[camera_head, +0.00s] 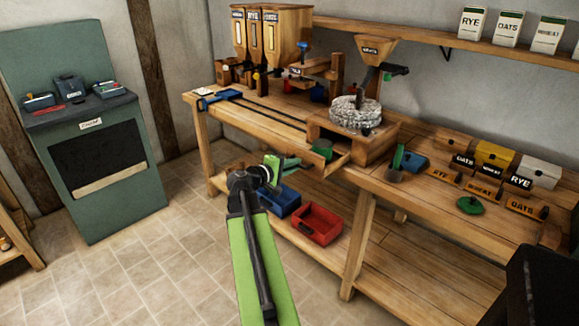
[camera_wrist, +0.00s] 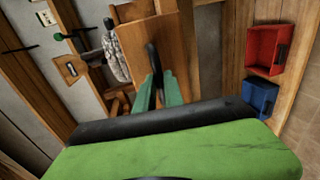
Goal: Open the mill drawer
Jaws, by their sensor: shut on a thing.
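The mill (camera_head: 356,113) stands on the bench, with a grey stone, a wooden hopper on top and a crank at its right. Its drawer (camera_head: 338,160) juts out of the wooden base toward my gripper and looks partly open, with a green round thing (camera_head: 323,147) at it. My gripper (camera_head: 290,163) is at the drawer's front. In the wrist view its green fingers (camera_wrist: 160,90) are shut on the dark drawer handle (camera_wrist: 152,57), in front of the wooden drawer front (camera_wrist: 133,42). The fingers hide part of the handle.
A blue bin (camera_head: 281,203) and a red bin (camera_head: 318,224) sit on the lower shelf, below my gripper. Labelled boxes (camera_head: 494,154) and a green lid (camera_head: 470,205) lie on the bench at right. The tiled floor (camera_head: 190,260) at left is clear.

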